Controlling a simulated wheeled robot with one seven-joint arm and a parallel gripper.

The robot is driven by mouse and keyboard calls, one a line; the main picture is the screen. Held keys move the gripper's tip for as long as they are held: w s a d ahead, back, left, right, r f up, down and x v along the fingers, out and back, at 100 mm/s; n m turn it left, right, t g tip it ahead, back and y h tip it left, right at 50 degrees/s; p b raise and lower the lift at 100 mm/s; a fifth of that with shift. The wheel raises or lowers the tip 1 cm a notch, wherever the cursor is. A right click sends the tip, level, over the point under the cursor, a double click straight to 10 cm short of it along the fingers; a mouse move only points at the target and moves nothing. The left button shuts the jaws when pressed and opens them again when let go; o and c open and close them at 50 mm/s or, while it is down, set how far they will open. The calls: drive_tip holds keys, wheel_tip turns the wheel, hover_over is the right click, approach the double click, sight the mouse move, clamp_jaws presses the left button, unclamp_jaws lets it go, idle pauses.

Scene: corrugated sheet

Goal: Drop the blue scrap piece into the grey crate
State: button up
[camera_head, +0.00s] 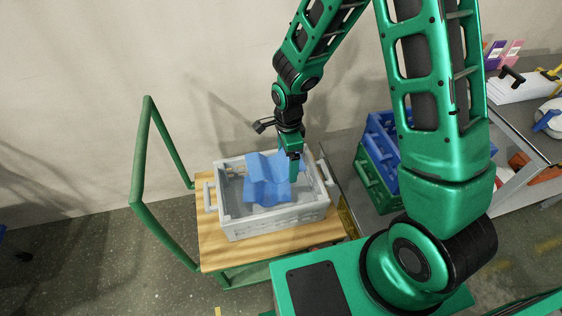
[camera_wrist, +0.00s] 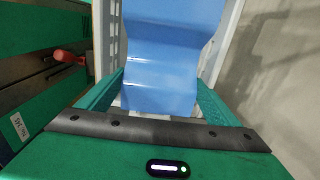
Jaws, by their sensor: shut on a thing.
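The blue scrap piece (camera_head: 268,182) is a bent, corrugated sheet. My gripper (camera_head: 295,168) is shut on its right edge in the head view. The grey crate (camera_head: 275,224) stands on a wooden-topped cart, and the sheet is over its opening. I cannot tell whether the sheet touches the crate's floor or walls. In the wrist view the blue scrap piece (camera_wrist: 170,60) runs away from between my green fingers (camera_wrist: 160,95), and part of the grey crate's rim (camera_wrist: 222,45) shows beside it.
The cart's wooden top (camera_head: 212,249) has a green handle frame (camera_head: 147,165) on the left. Blue and green crates (camera_head: 378,180) are stacked to the right. A workbench (camera_head: 508,125) with boxes and tools stands at the far right. A plain wall is behind the cart.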

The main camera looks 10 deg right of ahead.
sight(286, 161)
drive_tip(key=shift+s+a+f+m, duration=0.25)
drive_tip(key=shift+m, duration=0.05)
drive_tip(key=shift+f, duration=2.9)
drive_tip(key=o, duration=0.9)
drive_tip(key=shift+o, duration=0.2)
drive_tip(key=shift+r, duration=0.1)
wheel_tip(286, 161, up, 11)
drive_tip(key=shift+w+f, duration=0.1)
drive_tip(key=shift+f, duration=0.1)
